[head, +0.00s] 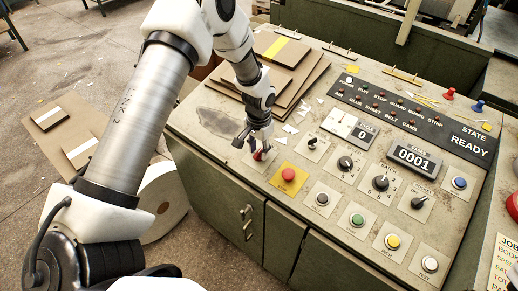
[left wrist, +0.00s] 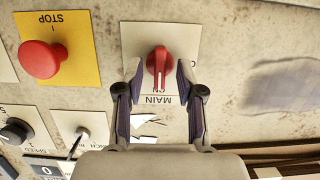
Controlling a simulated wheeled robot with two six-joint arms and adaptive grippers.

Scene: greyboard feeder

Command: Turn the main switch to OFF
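The main switch is a red rotary knob (left wrist: 160,66) on a pale square plate marked MAIN, which reads upside down in the left wrist view. Its handle lies in line with the ON mark; the OFF mark does not show clearly. In the head view the red knob (head: 259,155) shows just below my left gripper (head: 255,143). In the left wrist view my left gripper (left wrist: 160,75) is open, with one fingertip on each side of the knob and small gaps between. My right gripper is in neither view.
A red STOP button (left wrist: 41,60) on a yellow plate sits close beside the switch; it also shows in the head view (head: 288,175). Several knobs and buttons cover the panel (head: 225,150) to the right. Stacked brown boards (head: 270,75) lie behind the gripper.

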